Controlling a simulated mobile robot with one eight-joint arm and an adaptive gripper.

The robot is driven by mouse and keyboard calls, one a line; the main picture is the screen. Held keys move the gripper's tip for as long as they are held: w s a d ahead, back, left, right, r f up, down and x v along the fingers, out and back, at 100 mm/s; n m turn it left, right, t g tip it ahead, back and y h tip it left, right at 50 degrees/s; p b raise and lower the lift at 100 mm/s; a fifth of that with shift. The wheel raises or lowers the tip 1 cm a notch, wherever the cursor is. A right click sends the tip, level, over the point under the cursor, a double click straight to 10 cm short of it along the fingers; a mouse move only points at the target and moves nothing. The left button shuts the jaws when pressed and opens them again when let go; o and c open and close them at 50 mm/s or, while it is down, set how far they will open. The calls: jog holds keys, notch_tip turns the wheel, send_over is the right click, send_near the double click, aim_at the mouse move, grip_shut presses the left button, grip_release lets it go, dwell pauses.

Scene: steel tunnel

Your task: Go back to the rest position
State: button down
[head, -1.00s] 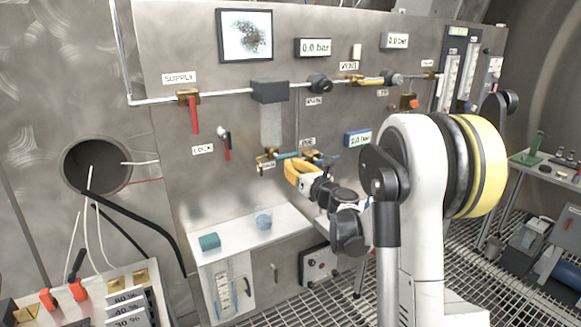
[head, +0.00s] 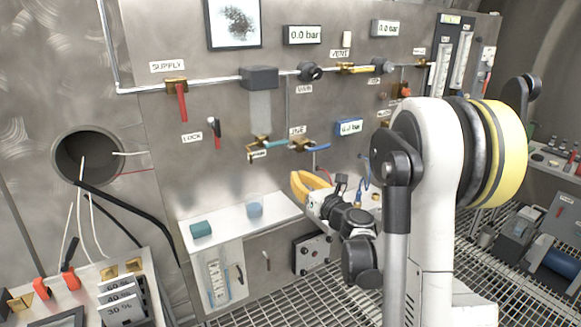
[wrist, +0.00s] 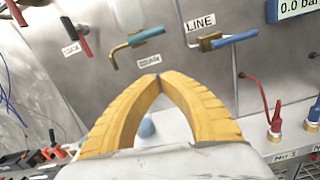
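My gripper (head: 302,176) shows in the head view as a yellow pair of fingers in front of the steel panel, right of the small white shelf. In the wrist view my gripper (wrist: 158,79) has its two curved yellow fingers meeting at the tips, with nothing visible between the tips. It is apart from the valves. The teal-handled valve (wrist: 138,40) and the blue-handled LINE valve (wrist: 222,41) are beyond the fingertips. My white arm covers part of the panel's right side in the head view.
The white shelf (head: 228,222) holds a teal cylinder (head: 201,230) and a pale blue object (head: 255,206). A red SUPPLY handle (head: 182,103) hangs above left. A bench with red levers (head: 42,288) is at lower left. Grated floor (head: 265,308) lies below.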

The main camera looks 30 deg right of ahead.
jog(key=shift+s, duration=0.5)
